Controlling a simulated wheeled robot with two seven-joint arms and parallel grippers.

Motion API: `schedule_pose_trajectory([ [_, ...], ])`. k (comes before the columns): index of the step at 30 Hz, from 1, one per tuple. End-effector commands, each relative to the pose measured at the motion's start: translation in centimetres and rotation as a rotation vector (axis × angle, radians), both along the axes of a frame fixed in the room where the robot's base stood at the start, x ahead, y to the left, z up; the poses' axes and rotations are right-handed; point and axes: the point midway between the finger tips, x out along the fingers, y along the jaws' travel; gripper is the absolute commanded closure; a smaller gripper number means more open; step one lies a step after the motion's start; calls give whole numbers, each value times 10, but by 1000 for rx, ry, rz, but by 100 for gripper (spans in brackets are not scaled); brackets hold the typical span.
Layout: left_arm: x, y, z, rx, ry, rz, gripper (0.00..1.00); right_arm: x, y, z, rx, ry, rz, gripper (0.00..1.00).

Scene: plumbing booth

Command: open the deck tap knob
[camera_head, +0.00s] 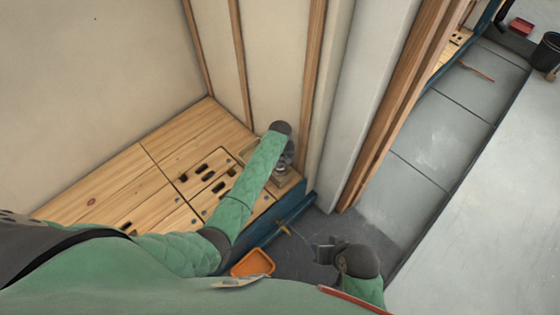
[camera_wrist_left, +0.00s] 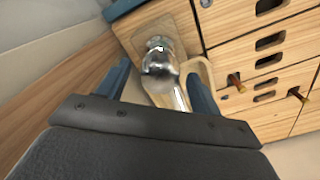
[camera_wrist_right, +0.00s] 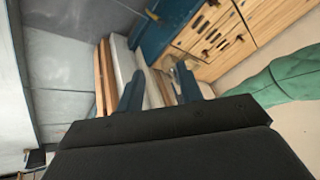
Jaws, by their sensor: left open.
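The chrome deck tap (camera_wrist_left: 160,62) stands on a small wooden plate at the corner of the wooden deck. Its round knob and spout show in the left wrist view. In the head view the tap (camera_head: 281,169) is small and partly covered by my left arm. My left gripper (camera_wrist_left: 158,90) is open, with the tap between its spread fingers in the picture. I cannot tell whether either finger touches it. My right gripper (camera_wrist_right: 160,92) is open and empty, lower right in the head view, away from the tap.
The wooden deck (camera_head: 100,190) has several slots and small fittings. An orange tray (camera_head: 253,263) lies below its blue edge. Walls and wooden studs (camera_head: 312,80) stand close behind the tap. Grey floor (camera_head: 430,150) is mostly clear at the right; a black bucket (camera_head: 546,52) stands far right.

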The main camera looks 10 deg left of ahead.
Motion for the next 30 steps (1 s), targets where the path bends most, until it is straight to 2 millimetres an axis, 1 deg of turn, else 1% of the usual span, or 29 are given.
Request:
schedule_pose_trajectory([
  [4,0,0,-9,0,0,0,35,0,0,-1,0,-1,0,64],
  [12,0,0,-10,0,0,0,35,0,1,-1,1,-1,0,64],
  [13,0,0,-10,0,0,0,37,0,1,-1,1,-1,0,64],
  [17,0,0,-10,0,0,0,62,0,0,-1,1,-1,0,64],
  [18,0,0,-10,0,0,0,70,0,1,-1,1,-1,0,64],
  [19,0,0,-10,0,0,0,76,0,1,-2,0,-1,0,64],
  [20,0,0,-10,0,0,0,80,0,0,-2,0,-1,0,64],
  [25,0,-1,-7,0,0,19,80,-2,-1,2,-4,8,1,64],
  [26,0,-1,-6,-1,1,33,80,-2,-3,7,-11,15,1,64],
  [27,0,-1,-5,-1,1,54,80,-2,-10,19,-23,24,-2,64],
  [30,0,-1,-4,-2,2,132,80,-7,-23,43,-52,57,-8,64],
])
